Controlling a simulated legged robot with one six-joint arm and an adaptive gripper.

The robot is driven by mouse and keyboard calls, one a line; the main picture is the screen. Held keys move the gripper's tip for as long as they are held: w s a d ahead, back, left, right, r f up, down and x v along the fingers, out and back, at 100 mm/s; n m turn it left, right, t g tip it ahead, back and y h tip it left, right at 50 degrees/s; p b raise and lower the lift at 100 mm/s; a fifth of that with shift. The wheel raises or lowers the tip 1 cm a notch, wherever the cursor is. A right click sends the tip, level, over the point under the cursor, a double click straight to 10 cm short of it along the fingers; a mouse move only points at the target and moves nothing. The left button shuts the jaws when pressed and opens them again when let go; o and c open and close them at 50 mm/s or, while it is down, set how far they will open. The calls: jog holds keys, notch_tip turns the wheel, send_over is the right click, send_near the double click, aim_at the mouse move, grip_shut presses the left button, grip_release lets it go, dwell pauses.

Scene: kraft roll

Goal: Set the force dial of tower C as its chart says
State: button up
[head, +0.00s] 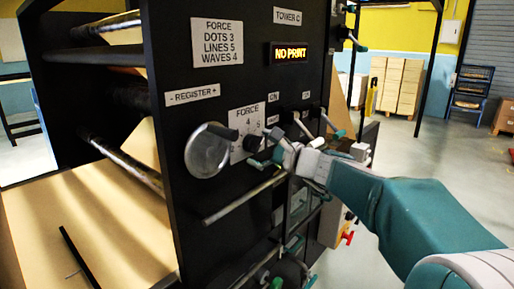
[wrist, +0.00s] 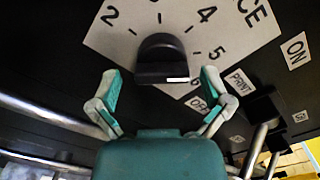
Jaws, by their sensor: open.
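The force dial is a black knob (wrist: 162,52) on a pale numbered plate (wrist: 215,30) marked 2, 4, 5 and 6, with one figure cut off at the top. A short white mark shows at the knob's lower right edge; I cannot tell which number it indicates. My gripper (wrist: 160,84) is open, its teal-tipped fingers spread on either side of the knob's lower end, with visible gaps. In the head view my gripper (head: 267,158) is just below right of the FORCE plate (head: 240,120). Tower C's chart (head: 218,42) reads dots 3, lines 5, waves 4.
A lit display (head: 289,53) reads NO PRINT below the TOWER C label (head: 287,16). A round register handwheel (head: 208,150) is left of the dial. An ON/OFF lever (wrist: 265,106) sits right of the dial. A long metal bar (head: 243,198) projects below.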

jog(key=v, duration=1.1)
jog(key=shift+d, duration=0.15)
jog(key=shift+s+f, duration=0.1)
